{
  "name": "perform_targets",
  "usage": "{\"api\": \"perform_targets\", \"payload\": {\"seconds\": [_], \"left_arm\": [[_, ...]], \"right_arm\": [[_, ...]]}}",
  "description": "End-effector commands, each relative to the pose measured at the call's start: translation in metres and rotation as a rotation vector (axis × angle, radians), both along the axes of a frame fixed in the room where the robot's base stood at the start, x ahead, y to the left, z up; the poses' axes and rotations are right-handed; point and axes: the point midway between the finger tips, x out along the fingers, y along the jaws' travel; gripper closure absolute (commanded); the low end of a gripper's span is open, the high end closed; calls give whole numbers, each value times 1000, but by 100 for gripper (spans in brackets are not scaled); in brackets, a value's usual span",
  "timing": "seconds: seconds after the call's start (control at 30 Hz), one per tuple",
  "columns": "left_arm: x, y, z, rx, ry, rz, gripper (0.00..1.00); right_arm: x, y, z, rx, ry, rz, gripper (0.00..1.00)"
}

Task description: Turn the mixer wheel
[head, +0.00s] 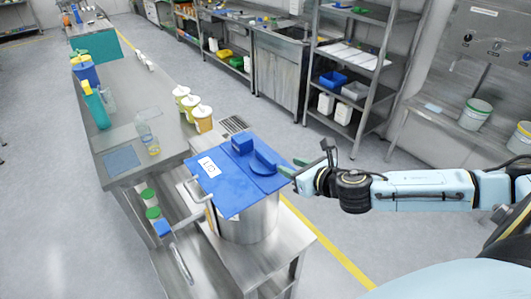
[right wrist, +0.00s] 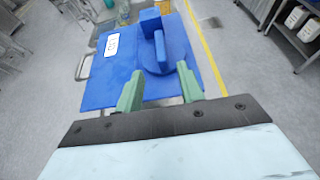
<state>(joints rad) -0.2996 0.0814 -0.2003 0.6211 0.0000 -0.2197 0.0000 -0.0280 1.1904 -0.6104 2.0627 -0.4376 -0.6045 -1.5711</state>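The mixer wheel (head: 265,161) is a blue round piece with a raised grip, on the blue lid (head: 228,191) of a steel vessel (head: 252,222). A blue block (head: 242,145) stands beside it. In the right wrist view the wheel (right wrist: 162,52) lies ahead of the fingers, and the lid (right wrist: 108,78) spreads left of it. My right gripper (head: 289,172) comes in from the right at the lid's right edge. Its two green fingers (right wrist: 160,88) are apart with nothing between them; I cannot tell whether either touches the lid. My left gripper is not in view.
A steel table (head: 115,128) behind the vessel holds yellow-brown jars (head: 203,118), bottles and a blue mat (head: 121,160). Green-capped containers (head: 150,197) stand left of the vessel. A shelf rack (head: 350,70) stands at the back. The floor right of the vessel is clear.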

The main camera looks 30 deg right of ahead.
Motion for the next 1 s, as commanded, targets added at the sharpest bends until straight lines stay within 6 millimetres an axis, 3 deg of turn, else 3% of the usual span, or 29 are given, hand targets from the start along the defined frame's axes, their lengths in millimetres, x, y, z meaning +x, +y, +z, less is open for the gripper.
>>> {"api": "perform_targets", "payload": {"seconds": [0.17, 0.7, 1.0], "left_arm": [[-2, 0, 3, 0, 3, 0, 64], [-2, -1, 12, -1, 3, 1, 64], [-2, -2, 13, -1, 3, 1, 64]], "right_arm": [[17, 1, -6, -2, -3, 0, 62], [99, 9, -40, 1, -1, 0, 62], [120, 9, -50, -1, 0, -1, 62]]}}
